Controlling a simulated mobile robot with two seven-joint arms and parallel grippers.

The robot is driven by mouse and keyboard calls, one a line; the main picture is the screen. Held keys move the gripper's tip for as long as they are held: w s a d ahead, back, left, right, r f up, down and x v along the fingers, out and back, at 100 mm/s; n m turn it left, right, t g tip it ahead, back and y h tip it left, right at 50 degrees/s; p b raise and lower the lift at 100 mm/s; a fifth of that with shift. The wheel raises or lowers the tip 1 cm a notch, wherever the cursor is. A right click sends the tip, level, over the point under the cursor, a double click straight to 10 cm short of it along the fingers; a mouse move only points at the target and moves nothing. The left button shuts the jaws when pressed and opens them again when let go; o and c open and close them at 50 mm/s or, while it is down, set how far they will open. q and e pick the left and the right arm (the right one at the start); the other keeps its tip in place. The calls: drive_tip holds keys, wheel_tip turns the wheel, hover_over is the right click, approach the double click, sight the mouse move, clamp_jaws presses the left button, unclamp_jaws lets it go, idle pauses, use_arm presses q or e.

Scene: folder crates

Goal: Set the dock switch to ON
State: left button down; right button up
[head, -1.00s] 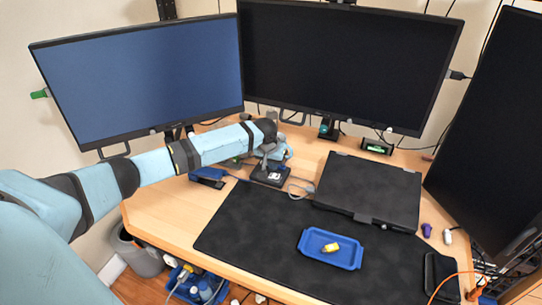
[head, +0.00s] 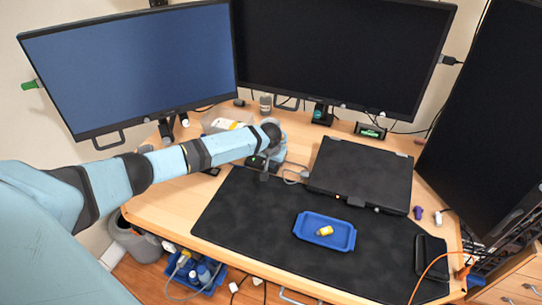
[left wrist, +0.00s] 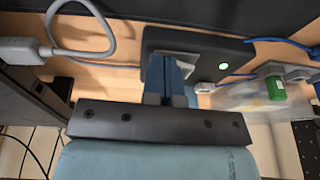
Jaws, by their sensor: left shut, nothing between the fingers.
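The dock is a black box on the desk, under my left gripper, in the head view (head: 252,162) and the left wrist view (left wrist: 205,47). A small green light (left wrist: 223,66) is lit on its top. My left gripper (left wrist: 166,82) is shut and empty, its fingertips over a light grey plate on the dock. It also shows in the head view (head: 264,174). The fingers hide most of the plate, so I cannot tell the switch's position or whether they touch it. My right gripper is not in view.
A closed black laptop (head: 362,172) lies right of the dock. A blue tray (head: 325,243) with a yellow item is on the black mat (head: 235,215). Monitors stand behind. A grey cable (left wrist: 85,52) and a clear bin (left wrist: 248,100) are near the gripper.

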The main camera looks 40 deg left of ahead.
use_arm(q)
drive_tip(key=shift+d+r+y+p, duration=0.3)
drive_tip(key=shift+y+p, duration=0.2)
drive_tip(key=shift+p, duration=0.15)
drive_tip(key=shift+f+g+y+p, duration=0.25)
drive_tip(key=shift+g+y+p, duration=0.05)
drive_tip(key=shift+y+p, duration=0.1)
drive_tip(key=shift+d+f+y+p, duration=0.1)
drive_tip(key=shift+d+y+p, duration=0.05)
drive_tip(key=shift+y+p, duration=0.15)
drive_tip(key=shift+f, duration=0.3)
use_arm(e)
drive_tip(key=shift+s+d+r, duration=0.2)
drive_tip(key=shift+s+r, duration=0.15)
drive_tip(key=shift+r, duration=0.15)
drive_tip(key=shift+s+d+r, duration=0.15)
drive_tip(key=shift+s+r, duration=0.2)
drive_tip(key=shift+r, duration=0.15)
use_arm(q)
drive_tip(key=shift+s, duration=0.1)
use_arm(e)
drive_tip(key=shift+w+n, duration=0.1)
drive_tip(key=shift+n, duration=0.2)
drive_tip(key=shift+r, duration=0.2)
